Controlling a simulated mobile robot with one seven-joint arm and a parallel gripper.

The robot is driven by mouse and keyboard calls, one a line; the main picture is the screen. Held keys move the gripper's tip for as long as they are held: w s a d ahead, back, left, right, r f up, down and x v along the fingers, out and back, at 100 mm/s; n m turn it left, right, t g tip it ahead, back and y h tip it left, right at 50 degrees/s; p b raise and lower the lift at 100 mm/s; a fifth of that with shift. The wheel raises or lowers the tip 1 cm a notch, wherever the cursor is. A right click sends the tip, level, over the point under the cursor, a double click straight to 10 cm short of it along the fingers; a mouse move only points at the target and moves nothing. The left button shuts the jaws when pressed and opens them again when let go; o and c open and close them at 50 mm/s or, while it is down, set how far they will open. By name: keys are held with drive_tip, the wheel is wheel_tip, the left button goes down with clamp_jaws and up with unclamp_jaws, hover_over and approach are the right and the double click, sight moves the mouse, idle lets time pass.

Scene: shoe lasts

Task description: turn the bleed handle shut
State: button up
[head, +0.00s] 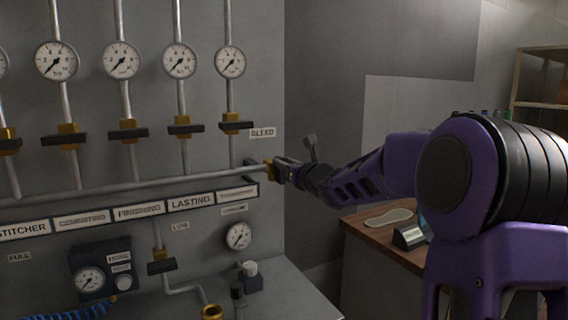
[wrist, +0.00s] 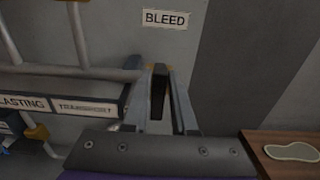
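The bleed handle (head: 251,162) is a dark bar on a brass valve body (head: 269,170) at the right end of the long horizontal pipe. My gripper (head: 281,170) reaches in from the right. Brass shows just behind the fingertips. The BLEED label (head: 262,132) is on the wall above.
Several gauges (head: 180,61) and brass valves with dark bars (head: 128,130) hang on pipes to the left. A label strip (head: 140,210) runs under the horizontal pipe. A lower gauge (head: 239,236) sits below. A wooden bench (head: 365,234) stands at the right.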

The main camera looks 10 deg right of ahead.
clamp_jaws()
drive_tip(key=shift+m, duration=0.4)
drive_tip(key=m, duration=0.5)
drive_tip(key=d+f+m+b, duration=0.1)
drive_tip(key=m, duration=0.5)
drive_tip(key=w+d+f+m, duration=0.1)
drive_tip(key=m, duration=0.5)
drive_tip(key=shift+d+f+b, duration=0.25)
drive_tip(key=shift+b, duration=0.05)
drive_tip(key=o, duration=0.5)
unclamp_jaws()
drive_tip(key=shift+f, duration=0.1)
